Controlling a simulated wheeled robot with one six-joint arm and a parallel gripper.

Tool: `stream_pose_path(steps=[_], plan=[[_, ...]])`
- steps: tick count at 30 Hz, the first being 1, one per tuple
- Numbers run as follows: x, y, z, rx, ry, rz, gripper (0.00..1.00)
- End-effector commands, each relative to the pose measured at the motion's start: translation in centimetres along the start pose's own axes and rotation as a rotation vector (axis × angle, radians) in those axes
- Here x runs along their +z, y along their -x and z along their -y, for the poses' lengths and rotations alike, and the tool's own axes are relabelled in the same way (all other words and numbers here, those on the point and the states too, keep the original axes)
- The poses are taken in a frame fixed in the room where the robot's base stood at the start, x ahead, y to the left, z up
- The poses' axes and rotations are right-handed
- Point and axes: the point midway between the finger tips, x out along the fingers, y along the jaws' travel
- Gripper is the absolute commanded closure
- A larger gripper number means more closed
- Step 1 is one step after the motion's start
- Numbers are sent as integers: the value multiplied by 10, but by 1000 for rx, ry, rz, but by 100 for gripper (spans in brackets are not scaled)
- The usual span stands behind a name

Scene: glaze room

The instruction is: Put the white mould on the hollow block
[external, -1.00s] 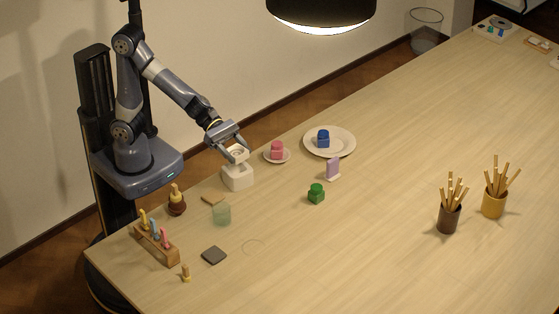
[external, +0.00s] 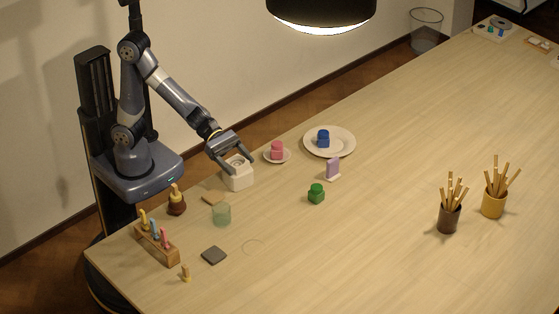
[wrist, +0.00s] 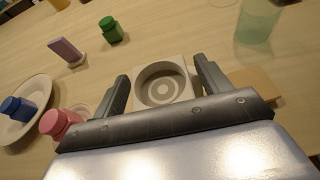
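The white mould (wrist: 161,87) shows a round recess with rings in the wrist view. It rests at the hollow block (external: 238,180), a pale cube near the table's back edge; how deep it sits is hard to tell, as the two whites merge. My gripper (external: 235,170) is around it from above. In the wrist view its two fingers (wrist: 162,84) stand on either side of the white piece, spread wide, with a thin gap at the sides. The gripper looks open.
A pink pot (external: 277,150) on a saucer and a blue pot (external: 323,139) on a plate (external: 345,148) stand to the right. A green pot (external: 316,194) and purple piece (external: 333,169) are nearby.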

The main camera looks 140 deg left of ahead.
Motion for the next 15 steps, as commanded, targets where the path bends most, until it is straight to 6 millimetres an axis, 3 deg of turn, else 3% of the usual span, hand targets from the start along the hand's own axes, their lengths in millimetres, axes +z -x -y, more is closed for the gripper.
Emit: stream_pose_path(steps=[12,15], plan=[[6,2,0,0,1,0,24],[5,16,-1,2,0,2,24]])
